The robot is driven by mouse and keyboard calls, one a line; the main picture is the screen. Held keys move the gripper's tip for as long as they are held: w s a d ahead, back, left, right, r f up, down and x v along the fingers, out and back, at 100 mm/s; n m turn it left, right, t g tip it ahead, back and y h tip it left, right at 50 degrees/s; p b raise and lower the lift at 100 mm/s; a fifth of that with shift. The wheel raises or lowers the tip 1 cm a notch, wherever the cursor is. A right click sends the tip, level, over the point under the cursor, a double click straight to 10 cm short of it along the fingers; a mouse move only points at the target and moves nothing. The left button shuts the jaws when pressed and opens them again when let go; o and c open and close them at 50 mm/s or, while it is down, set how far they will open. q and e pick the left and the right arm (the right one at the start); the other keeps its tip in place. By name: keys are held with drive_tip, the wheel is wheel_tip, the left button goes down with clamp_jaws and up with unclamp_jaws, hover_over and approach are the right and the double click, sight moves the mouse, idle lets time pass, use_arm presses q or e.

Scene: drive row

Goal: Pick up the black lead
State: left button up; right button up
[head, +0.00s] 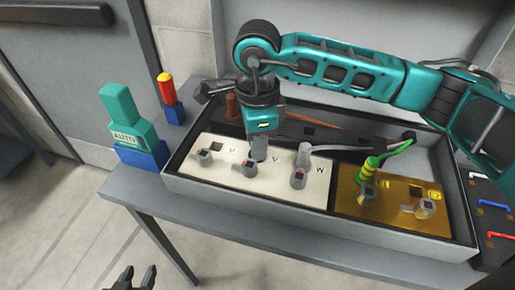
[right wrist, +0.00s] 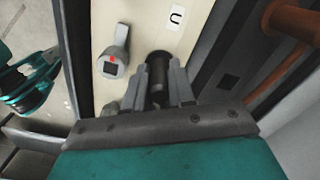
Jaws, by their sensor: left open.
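A black cylindrical piece, which looks like an end of the black lead (right wrist: 158,78), stands at the pale panel near the U label in the right wrist view. My right gripper (right wrist: 160,88) has one grey finger on each side of it. The fingers are very near it, but whether they press on it is unclear. In the head view my right gripper (head: 259,152) points down over the pale panel (head: 225,171) between U and V, and hides the black piece. My left gripper (head: 133,279) is open and empty at the bottom edge, in front of the table.
A grey open box (head: 250,205) holds the pale panel with several grey levers and a brass panel (head: 395,212) with a green-yellow lead (head: 371,167). An orange-brown lead (head: 231,106) is behind. A green AUTO unit (head: 124,130) and a red-yellow post (head: 168,91) stand left.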

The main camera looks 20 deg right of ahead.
drive_tip(key=shift+c, duration=0.7)
clamp_jaws()
use_arm(q)
drive_tip(key=shift+s, duration=0.15)
